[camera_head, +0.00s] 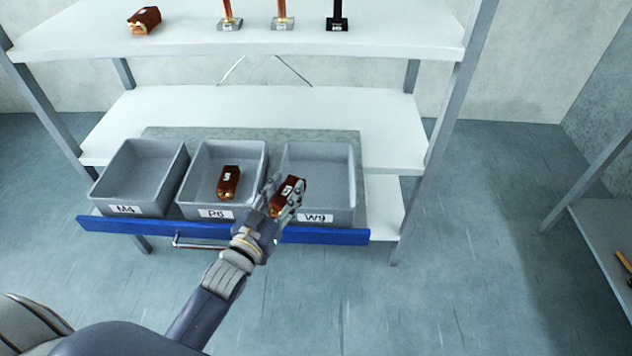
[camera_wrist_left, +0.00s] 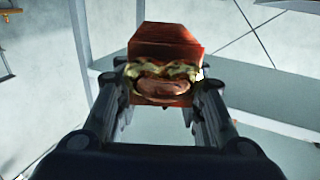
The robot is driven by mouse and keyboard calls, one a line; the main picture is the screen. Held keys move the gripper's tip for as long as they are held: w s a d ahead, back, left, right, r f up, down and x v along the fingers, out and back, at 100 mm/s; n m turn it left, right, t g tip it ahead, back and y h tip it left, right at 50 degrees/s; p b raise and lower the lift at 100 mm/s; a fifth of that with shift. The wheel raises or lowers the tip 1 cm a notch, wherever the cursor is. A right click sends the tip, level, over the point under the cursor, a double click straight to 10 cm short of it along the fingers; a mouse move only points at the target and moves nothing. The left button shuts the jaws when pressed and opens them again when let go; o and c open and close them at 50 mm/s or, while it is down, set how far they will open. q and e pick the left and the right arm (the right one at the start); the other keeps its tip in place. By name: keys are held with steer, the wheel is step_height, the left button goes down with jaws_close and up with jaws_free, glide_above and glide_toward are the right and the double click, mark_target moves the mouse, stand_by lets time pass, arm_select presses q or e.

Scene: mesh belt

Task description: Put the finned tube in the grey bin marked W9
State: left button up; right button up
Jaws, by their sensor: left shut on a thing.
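My left gripper (camera_head: 285,187) is shut on a reddish-brown finned tube (camera_head: 289,193) with a small white label. In the left wrist view, the tube (camera_wrist_left: 165,45) sits between the two fingers, its gold-coloured end and round copper face towards the camera. In the head view, the tube appears over the front left part of the grey bin marked W9 (camera_head: 340,217). Its exact height above the bin is hard to tell. The visible inside of that bin looks empty; the gripper and tube hide its left front corner. My right gripper is not in view.
Grey bins marked P6 (camera_head: 196,180) and M4 (camera_head: 112,183) stand to the left of W9. P6 holds a similar brown piece (camera_head: 228,182). A blue front panel (camera_head: 325,236) runs below the bins. The top shelf (camera_head: 400,42) above holds several parts.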

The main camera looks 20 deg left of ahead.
arm_select(q)
steer(key=w+d+f, duration=0.4)
steer(key=w, duration=0.5)
steer(key=shift+w+f, duration=0.35)
steer(key=shift+f, duration=0.05)
steer(key=o, duration=1.3)
steer(key=shift+f, duration=0.1)
steer(key=s, duration=0.4)
steer(key=s+a, duration=0.1)
steer(key=s, duration=0.7)
steer(key=shift+a+r, duration=0.2)
